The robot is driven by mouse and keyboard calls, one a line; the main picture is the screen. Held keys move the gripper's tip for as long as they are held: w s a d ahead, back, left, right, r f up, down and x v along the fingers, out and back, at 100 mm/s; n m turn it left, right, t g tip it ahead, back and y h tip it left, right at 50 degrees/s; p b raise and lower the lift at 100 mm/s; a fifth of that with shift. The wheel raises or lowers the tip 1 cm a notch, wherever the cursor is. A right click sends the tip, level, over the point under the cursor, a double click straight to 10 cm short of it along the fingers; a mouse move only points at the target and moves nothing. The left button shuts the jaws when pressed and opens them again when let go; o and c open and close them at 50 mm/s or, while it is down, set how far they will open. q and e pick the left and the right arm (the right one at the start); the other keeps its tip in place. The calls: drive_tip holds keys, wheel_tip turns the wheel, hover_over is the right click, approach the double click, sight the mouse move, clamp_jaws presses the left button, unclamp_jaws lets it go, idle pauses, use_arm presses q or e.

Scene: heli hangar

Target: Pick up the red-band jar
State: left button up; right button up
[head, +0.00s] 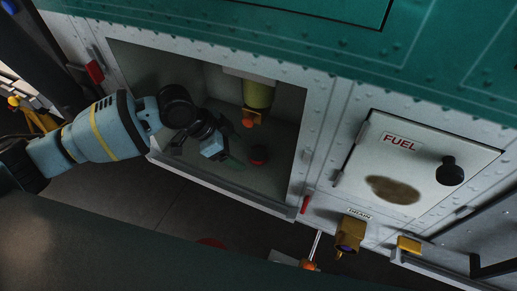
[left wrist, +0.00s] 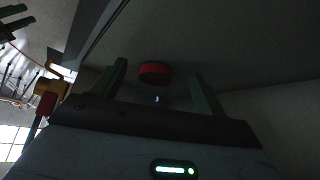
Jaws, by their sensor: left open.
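The red-band jar (head: 258,155) is in the open bay in the white lower panel, on the shaded floor of the bay. Only its red part shows clearly; the rest is lost in the dark. My left gripper (head: 238,153) reaches into the bay from the left, open and empty, with the jar just beyond its fingers. In the left wrist view the red band (left wrist: 155,71) appears between the two open fingers, towards their tips, with no finger visibly touching it. My right gripper is not in view.
A yellow-green cylinder with an orange fitting (head: 257,98) hangs from the bay's top, close above the jar. The bay's frame (head: 299,158) and bottom lip (head: 220,186) border the opening. A FUEL panel (head: 420,160) and a brass drain fitting (head: 350,233) are to the right.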

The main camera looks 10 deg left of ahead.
sight(249, 143)
use_arm(q)
drive_tip(key=d, duration=0.1)
drive_tip(key=w+d, duration=0.1)
drive_tip(key=d, duration=0.1)
drive_tip(key=w+d, duration=0.1)
drive_tip(key=shift+d, duration=0.35)
drive_tip(key=shift+d+f, duration=0.1)
drive_tip(key=shift+f, duration=0.4)
drive_tip(key=c, duration=1.1)
